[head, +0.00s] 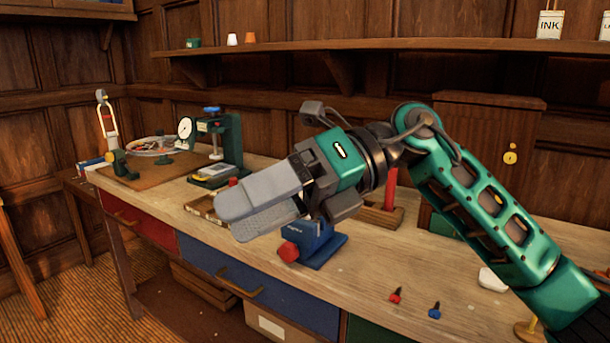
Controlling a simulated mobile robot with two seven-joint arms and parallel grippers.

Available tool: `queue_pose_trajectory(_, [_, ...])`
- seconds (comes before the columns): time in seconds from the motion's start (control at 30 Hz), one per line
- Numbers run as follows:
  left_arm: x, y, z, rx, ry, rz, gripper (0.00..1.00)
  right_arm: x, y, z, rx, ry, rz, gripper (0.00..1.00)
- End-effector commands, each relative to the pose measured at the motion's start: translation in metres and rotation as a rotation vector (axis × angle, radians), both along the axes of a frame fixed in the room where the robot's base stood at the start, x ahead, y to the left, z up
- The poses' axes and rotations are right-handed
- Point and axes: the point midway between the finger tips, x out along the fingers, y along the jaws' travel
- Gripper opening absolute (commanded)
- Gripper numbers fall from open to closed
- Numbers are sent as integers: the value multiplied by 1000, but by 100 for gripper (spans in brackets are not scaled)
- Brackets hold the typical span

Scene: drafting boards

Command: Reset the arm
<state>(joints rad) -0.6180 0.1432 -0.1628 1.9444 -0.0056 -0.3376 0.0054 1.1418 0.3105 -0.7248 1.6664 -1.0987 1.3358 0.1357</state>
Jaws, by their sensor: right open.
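My right arm (480,210) is green and black and reaches in from the right edge, raised above the workbench. My right gripper (235,218) points left, with its two grey fingers over the bench's front part. The fingers are seen partly overlapping, with a slight gap between them, and nothing shows held in them. The gripper hides part of the blue vise-like block (322,247) and of the bench behind it. My left gripper is not in view.
The wooden workbench (390,270) has coloured drawers in front. A dial gauge stand (228,135), a grey meter (214,174), a red-headed screw (395,296) and a blue-headed one (434,311) are on it. A shelf (430,45) runs along the wall. The bench's front middle is mostly clear.

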Motion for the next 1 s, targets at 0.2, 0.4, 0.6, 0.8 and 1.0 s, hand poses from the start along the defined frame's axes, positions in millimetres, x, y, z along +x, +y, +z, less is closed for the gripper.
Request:
queue_pose_trajectory(0.2, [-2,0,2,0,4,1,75,10,0,-4,409,429,-101,72])
queue_pose_trajectory(0.4, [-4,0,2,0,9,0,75,47,-30,-30,722,837,-305,72])
queue_pose_trajectory(0.6, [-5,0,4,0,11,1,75,84,-79,-101,962,1253,-599,72])
queue_pose_trajectory(0.8, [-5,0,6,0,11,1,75,88,-136,-216,1113,1664,-972,72])
queue_pose_trajectory(1.0, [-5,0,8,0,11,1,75,35,-187,-347,1153,2054,-1397,72])
